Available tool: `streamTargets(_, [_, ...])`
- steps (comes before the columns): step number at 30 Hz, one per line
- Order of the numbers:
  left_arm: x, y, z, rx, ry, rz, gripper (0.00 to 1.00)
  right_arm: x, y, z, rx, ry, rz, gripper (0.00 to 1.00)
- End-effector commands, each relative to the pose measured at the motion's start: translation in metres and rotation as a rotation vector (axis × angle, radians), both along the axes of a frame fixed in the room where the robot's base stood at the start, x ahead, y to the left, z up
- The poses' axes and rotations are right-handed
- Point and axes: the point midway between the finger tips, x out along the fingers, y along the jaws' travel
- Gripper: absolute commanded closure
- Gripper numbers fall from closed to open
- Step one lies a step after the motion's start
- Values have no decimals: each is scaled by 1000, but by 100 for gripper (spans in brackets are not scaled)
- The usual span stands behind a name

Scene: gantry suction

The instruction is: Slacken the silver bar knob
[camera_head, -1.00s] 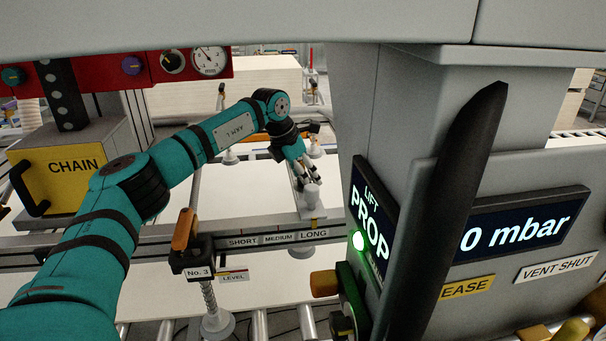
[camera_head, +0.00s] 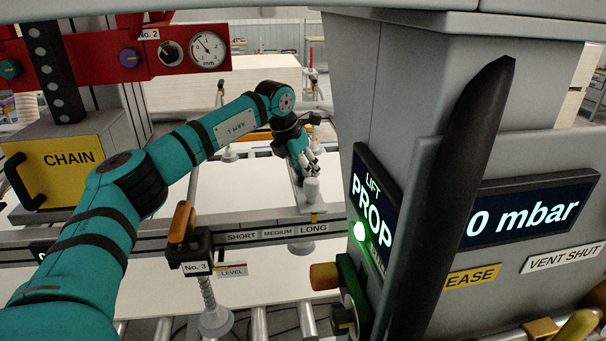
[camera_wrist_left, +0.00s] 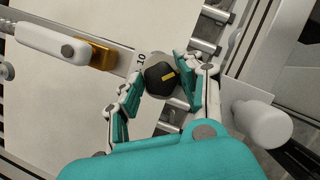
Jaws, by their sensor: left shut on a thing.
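My left gripper (camera_head: 309,172) is at the far end of the outstretched teal arm, low over the rail by the LONG label. In the left wrist view its fingers (camera_wrist_left: 158,88) are closed around a black knob (camera_wrist_left: 161,78) with a yellow mark, one finger on each side. In the head view the fingers hide the knob. My right gripper is not in view.
A grey housing (camera_head: 400,120) with the LIFT PROP screen (camera_head: 370,215) and a long dark upright bar (camera_head: 450,200) stands right of the arm. The No. 3 block (camera_head: 188,245) with an orange handle is in front. A red gauge panel (camera_head: 100,50) is at upper left.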

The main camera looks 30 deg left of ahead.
Motion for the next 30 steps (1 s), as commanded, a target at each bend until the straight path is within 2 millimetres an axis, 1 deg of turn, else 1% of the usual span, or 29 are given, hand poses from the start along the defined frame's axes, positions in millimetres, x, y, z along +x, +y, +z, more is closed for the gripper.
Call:
streamTargets(1, [1,0,-3,0,-4,37,94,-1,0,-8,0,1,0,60])
streamTargets(12, [1,-1,-2,1,-4,302,95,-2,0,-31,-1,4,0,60])
streamTargets(21, [1,-1,0,-1,-3,417,95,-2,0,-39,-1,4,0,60])
streamTargets(30, [1,-1,2,-1,-4,443,95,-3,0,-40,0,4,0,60])
